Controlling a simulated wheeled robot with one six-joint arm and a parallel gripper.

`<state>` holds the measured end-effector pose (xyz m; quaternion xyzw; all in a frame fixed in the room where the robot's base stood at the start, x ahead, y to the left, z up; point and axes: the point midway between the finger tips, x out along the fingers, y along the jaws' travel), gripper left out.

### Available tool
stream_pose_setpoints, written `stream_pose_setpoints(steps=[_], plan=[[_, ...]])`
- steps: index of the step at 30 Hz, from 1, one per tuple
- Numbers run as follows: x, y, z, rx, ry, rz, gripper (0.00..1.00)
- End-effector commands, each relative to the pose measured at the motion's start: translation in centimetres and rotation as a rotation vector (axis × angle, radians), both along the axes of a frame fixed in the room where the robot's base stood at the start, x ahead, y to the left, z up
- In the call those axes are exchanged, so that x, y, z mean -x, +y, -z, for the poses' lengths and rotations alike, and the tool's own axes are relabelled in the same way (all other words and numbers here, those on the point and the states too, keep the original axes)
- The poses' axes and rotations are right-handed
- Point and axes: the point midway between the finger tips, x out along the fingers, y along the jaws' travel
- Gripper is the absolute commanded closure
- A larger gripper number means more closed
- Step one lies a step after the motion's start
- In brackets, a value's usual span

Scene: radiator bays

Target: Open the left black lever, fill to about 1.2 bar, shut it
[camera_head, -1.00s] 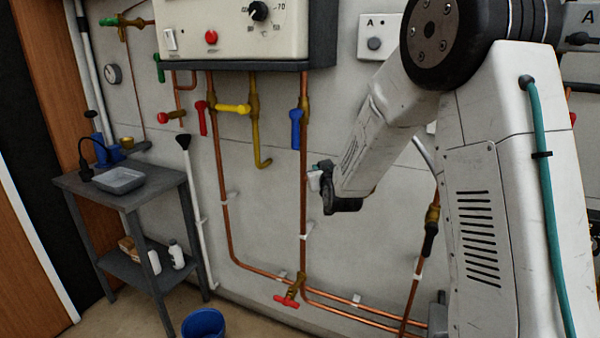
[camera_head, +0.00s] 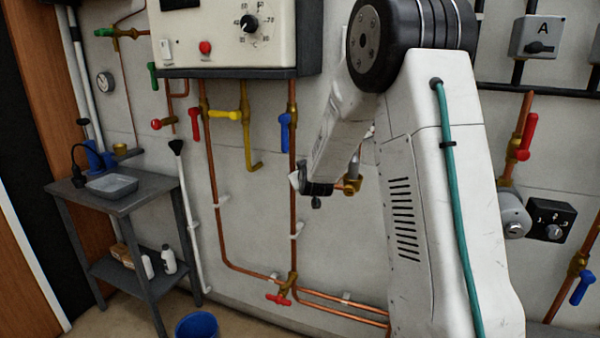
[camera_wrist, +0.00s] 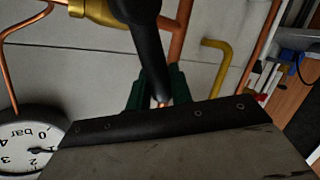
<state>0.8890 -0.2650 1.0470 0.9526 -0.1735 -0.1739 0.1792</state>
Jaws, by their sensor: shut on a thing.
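In the wrist view a black lever (camera_wrist: 148,45) runs from a brass valve body (camera_wrist: 98,10) at the top down to my gripper (camera_wrist: 158,100). My gripper is shut on the lever's end, with one dark green finger on each side. A round white pressure gauge (camera_wrist: 28,145) marked in bar is at the lower left, turned over and partly cut off. Its dark needle shows, but I cannot read an exact value. In the head view my gripper (camera_head: 312,188) is low in front of the wall, and my arm hides the black lever there.
Copper pipes with a blue lever (camera_head: 286,132), a yellow lever (camera_head: 228,115) and a red lever (camera_head: 195,125) run below the boiler panel (camera_head: 222,35). A red tap (camera_head: 278,299) is low down. A grey table (camera_head: 130,195) and a blue bucket (camera_head: 197,327) stand left.

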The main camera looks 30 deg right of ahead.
Motion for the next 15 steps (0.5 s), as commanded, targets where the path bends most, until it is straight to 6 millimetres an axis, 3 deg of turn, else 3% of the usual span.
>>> stream_pose_setpoints(steps=[2, 3, 4, 15], plan=[[-0.1, -0.08, -0.23, 0.001, -0.006, 0.001, 1.0], [-0.11, -0.06, -0.23, 0.001, -0.006, 0.001, 0.67], [-0.11, -0.06, -0.23, 0.001, -0.006, 0.001, 0.59], [0.43, 0.45, -0.31, 0.0, -0.004, -0.002, 0.59]])
